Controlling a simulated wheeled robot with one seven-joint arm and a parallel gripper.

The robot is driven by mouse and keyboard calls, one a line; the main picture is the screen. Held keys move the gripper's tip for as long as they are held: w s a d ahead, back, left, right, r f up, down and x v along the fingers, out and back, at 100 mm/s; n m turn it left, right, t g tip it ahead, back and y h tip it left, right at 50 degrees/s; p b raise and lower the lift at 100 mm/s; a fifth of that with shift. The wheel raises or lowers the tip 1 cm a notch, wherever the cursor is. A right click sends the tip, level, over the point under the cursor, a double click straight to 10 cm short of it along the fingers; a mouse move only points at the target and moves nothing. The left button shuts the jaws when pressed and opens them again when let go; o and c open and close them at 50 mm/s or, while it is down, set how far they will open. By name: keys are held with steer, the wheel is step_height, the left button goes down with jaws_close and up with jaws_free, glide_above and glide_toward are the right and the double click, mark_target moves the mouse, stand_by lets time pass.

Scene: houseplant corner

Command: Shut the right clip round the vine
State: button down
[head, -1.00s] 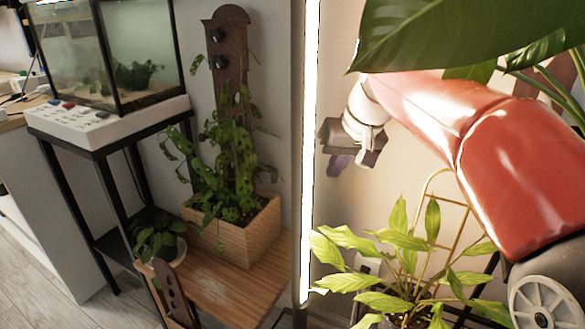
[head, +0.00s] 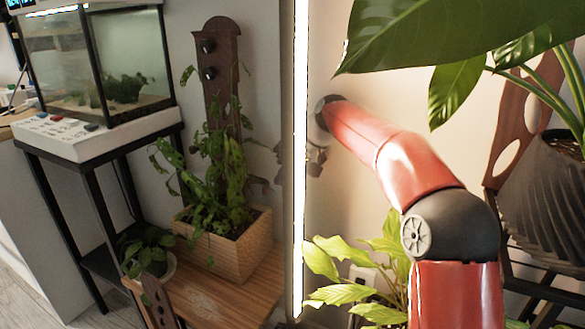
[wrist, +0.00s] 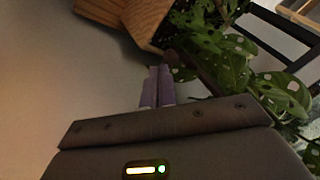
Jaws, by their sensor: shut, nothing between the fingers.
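A leafy vine (head: 225,165) grows up a dark wooden board (head: 222,110) from a wooden planter box (head: 250,243) in the head view. Two small dark round fittings, an upper one (head: 208,46) and a lower one (head: 210,73), sit on the board. I cannot tell which is the right clip, nor whether it is open. In the wrist view my gripper (wrist: 159,70) has its purple fingers together and empty. Spotted leaves (wrist: 225,68) are to their right, and the planter box (wrist: 125,15) is beyond. In the head view my gripper is mostly hidden beside the bright strip.
A bright upright strip (head: 298,160) stands between my arm and the planter. A fish tank (head: 125,65) on a black stand is at left. Large leaves (head: 450,35) hang over my arm at right.

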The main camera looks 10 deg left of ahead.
steer(key=shift+x, duration=1.05)
steer(key=shift+s+a+m, duration=0.1)
steer(key=shift+s+m, duration=0.2)
steer(key=shift+m, duration=0.1)
